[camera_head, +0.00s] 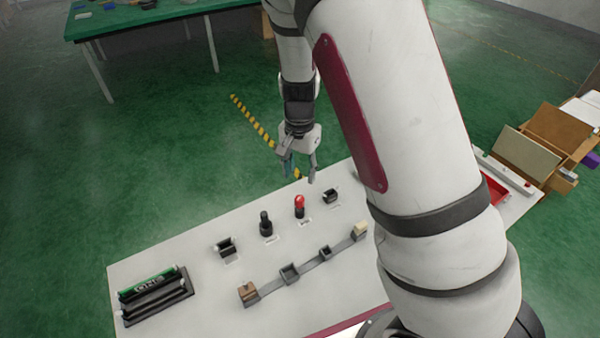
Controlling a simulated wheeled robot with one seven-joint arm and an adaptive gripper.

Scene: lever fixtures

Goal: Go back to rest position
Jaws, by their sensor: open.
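My gripper (298,170) hangs pointing down near the far edge of the white table (200,265). Its fingers are apart and nothing shows between them. My arm crosses the right half of the view and hides part of the table. A red-topped lever fixture (299,206) and a black one (266,224) stand upright on the table, in front of the gripper and apart from it.
Small black holders (226,247) and (331,196) flank the levers. A grey rail with blocks (290,273) lies nearer. A black rack (155,297) is at left, cardboard boxes (560,127) at right. A green table (150,18) stands behind.

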